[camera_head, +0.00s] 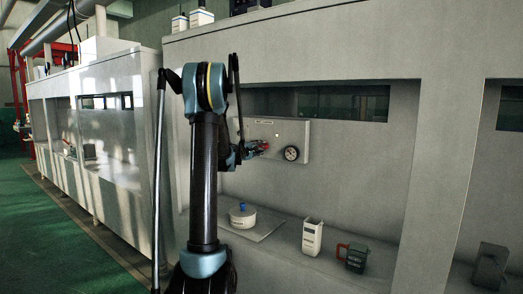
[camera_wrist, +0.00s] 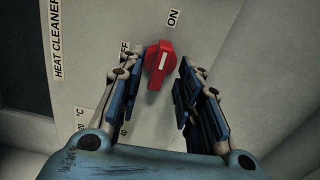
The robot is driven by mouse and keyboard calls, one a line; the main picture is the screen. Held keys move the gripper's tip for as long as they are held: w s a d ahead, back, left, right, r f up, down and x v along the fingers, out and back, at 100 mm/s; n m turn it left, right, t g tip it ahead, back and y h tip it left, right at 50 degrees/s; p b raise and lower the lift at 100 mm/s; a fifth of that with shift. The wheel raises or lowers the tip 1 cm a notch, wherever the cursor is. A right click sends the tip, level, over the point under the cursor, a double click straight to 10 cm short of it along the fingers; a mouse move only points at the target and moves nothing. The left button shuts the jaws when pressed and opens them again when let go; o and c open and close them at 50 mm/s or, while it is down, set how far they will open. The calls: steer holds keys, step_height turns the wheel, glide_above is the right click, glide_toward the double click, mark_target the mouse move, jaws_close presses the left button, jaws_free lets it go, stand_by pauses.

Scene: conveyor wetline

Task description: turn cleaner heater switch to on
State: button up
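The cleaner heater switch is a red rotary knob (camera_wrist: 158,62) with a white pointer line, on a light panel in the wrist view. The label "ON" (camera_wrist: 173,18) is above it to the right, and a partly hidden label ending in "FF" (camera_wrist: 124,47) is to its left. A "HEAT CLEANER" label (camera_wrist: 57,40) runs along the panel's left. My gripper (camera_wrist: 156,74) is open, with one finger on each side of the knob and gaps visible. In the head view my gripper (camera_head: 258,148) is at the panel (camera_head: 293,130), and the arm hides part of it.
A round dial gauge (camera_head: 291,154) is on the panel right of my gripper. On the ledge below are a white round pot with a blue lid (camera_head: 242,215), a white container (camera_head: 312,237) and a dark jug with a red handle (camera_head: 354,256). Side walls frame the recess.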

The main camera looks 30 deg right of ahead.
steer(key=shift+v, duration=2.7)
steer(key=s+a+f+m+g+y, duration=0.1)
steer(key=s+a+f+y, duration=0.4)
steer(key=s+a, duration=0.8)
steer(key=s+a+f+m+g+y, duration=0.2)
steer(key=s+a+f+y, duration=0.4)
steer(key=s+a+f, duration=0.5)
steer(key=s+a+f+m+g+y, duration=0.1)
steer(key=s+a+f+y, duration=0.4)
steer(key=s+a, duration=1.1)
steer(key=a+f+m, duration=0.1)
steer(key=a+f, duration=0.2)
steer(key=a, duration=0.5)
steer(key=shift+s+f+g+y, duration=0.25)
steer(key=shift+f+g+y, duration=0.05)
steer(key=shift+w+f, duration=0.2)
steer(key=shift+w, duration=0.3)
